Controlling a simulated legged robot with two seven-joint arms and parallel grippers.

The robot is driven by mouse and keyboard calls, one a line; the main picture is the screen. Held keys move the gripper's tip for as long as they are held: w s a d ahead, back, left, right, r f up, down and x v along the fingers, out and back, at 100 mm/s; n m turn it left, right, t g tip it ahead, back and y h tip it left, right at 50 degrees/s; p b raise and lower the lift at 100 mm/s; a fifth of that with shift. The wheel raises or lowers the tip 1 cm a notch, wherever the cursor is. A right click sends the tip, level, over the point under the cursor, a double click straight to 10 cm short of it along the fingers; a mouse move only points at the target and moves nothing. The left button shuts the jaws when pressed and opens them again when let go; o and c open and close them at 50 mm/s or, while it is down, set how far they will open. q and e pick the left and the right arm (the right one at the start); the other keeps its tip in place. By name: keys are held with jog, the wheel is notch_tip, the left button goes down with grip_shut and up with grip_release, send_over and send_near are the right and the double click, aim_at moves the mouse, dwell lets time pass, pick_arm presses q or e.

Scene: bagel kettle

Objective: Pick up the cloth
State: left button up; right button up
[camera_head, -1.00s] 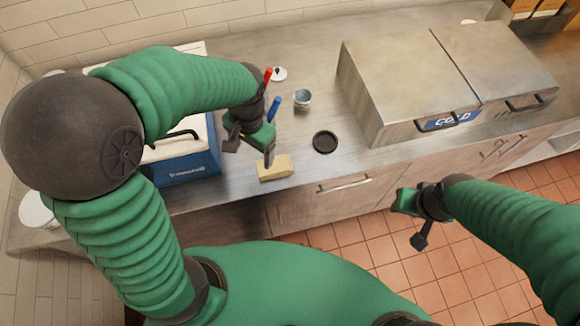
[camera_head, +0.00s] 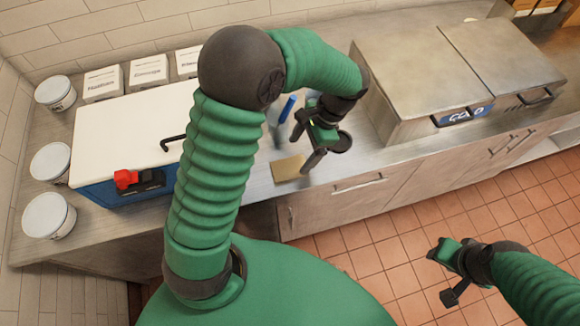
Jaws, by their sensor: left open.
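I cannot tell whether that finger touches the cloth. My right gripper (camera_head: 441,276) hangs low at the right over the tiled floor, open and empty, well away from the cloth.
A blue pen-like thing (camera_head: 288,108) stands behind the cloth. A blue and white box (camera_head: 115,130) is at the left, beside several white tubs (camera_head: 48,215). A steel cold unit (camera_head: 410,75) stands at the right.

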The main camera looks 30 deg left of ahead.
aim_at(289, 165)
pick_arm(q)
jog(key=x, duration=0.6)
jog(key=shift+s+a+f, duration=0.15)
jog(key=shift+a, duration=0.15)
jog(key=shift+f, duration=0.35)
jog(key=shift+s+p, duration=0.1)
jog(key=shift+p, duration=0.2)
jog(key=shift+f, duration=0.1)
jog(key=shift+c, duration=0.3)
jog(key=c, duration=1.5)
